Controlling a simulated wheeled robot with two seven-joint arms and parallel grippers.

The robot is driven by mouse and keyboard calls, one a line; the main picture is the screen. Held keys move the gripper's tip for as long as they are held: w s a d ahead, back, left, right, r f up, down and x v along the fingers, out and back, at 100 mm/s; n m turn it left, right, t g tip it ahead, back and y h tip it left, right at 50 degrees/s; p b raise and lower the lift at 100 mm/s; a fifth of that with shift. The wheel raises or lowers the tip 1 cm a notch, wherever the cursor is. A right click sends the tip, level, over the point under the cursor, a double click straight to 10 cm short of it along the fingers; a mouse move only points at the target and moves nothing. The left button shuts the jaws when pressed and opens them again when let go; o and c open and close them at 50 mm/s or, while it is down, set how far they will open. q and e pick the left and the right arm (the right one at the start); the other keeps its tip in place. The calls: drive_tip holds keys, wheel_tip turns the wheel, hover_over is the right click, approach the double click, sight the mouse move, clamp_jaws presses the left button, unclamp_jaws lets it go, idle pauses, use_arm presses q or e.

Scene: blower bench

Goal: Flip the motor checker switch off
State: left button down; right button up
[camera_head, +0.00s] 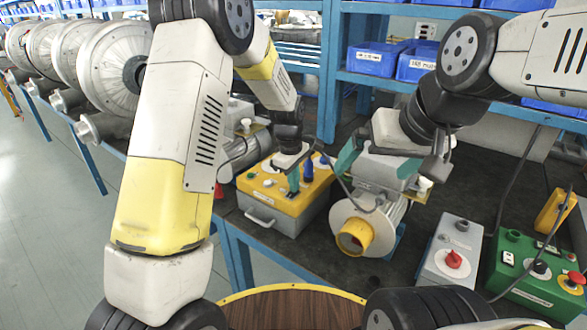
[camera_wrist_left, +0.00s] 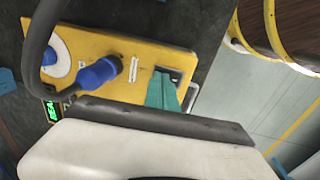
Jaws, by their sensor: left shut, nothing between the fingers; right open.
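The motor checker (camera_head: 262,205) is a yellow-topped box with a grey front and a handle, standing on the dark bench. My left gripper (camera_head: 293,186) points down at its top panel, with its teal fingers shut and empty. In the left wrist view, the yellow panel (camera_wrist_left: 120,60) shows a dark square recess, probably the switch (camera_wrist_left: 175,74), right at the fingertips (camera_wrist_left: 164,88). The fingers partly cover it, so I cannot tell its position or whether they touch it. My right gripper (camera_head: 380,172) is open, at the grey blower motor (camera_head: 378,215) with the yellow outlet.
A blue plug (camera_wrist_left: 97,74) with a thick cable stands on the panel near my left fingers. A grey box with a red knob (camera_head: 452,258) and a green control box (camera_head: 535,268) stand at right. Large round blowers (camera_head: 110,70) line the left.

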use_arm(q)
drive_tip(key=shift+f, duration=0.25)
idle(0.3)
drive_tip(key=shift+s, duration=0.1)
drive_tip(key=shift+s+a+r, duration=0.1)
drive_tip(key=shift+s+a, duration=0.35)
drive_tip(key=shift+s, duration=0.1)
